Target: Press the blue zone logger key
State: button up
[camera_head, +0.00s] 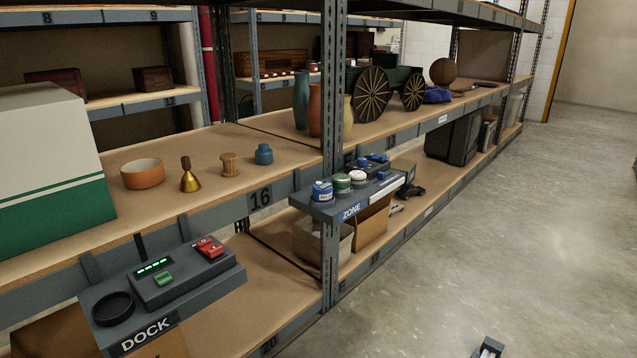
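Smaller blue parts (376,159) sit on the raised back of the panel. A small dark part with a pale inside (489,349) is cut off by the bottom edge; it may be the tip of my gripper. It is well apart from the panel, and its opening cannot be judged.
A DOCK panel (165,292) with red and green keys juts out at the lower left. Shelf uprights (333,130) stand close beside the ZONE panel. A bowl (142,173), a brass bell (190,179) and vases stand on the shelf. The concrete floor (520,200) at right is clear.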

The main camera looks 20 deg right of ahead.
grip_shut()
dwell(1.1)
